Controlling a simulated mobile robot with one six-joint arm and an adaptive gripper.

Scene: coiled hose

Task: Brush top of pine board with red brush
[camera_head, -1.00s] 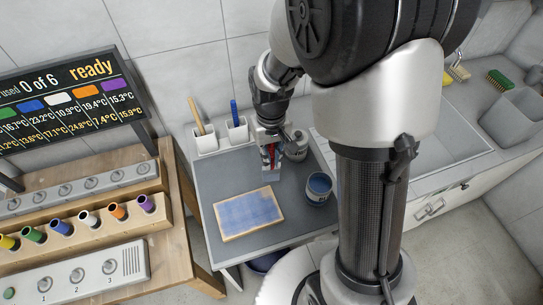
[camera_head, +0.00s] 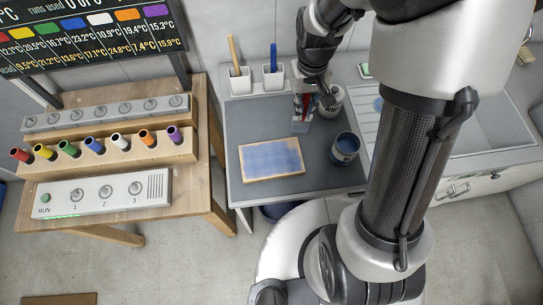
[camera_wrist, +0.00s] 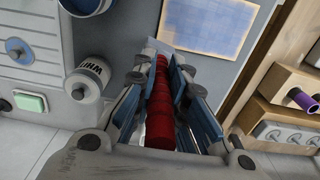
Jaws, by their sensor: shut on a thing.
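The pine board (camera_head: 271,160) lies flat on the grey table mat, its top mostly blue with bare wood along the edges. It also shows at the top of the wrist view (camera_wrist: 207,28). My gripper (camera_head: 301,112) is above the mat, behind and to the right of the board. In the wrist view my gripper (camera_wrist: 160,85) is shut on the red brush (camera_wrist: 160,112), whose red handle runs between the fingers. The brush's far end is pale and partly hidden by the fingers. The brush appears apart from the board.
A blue paint can (camera_head: 345,147) stands right of the board, and a white can (camera_head: 332,99) stands beside my gripper. White holders hold a wooden-handled brush (camera_head: 233,54) and a blue brush (camera_head: 273,58) at the back. A wooden rack of coloured tubes (camera_head: 110,150) is at left.

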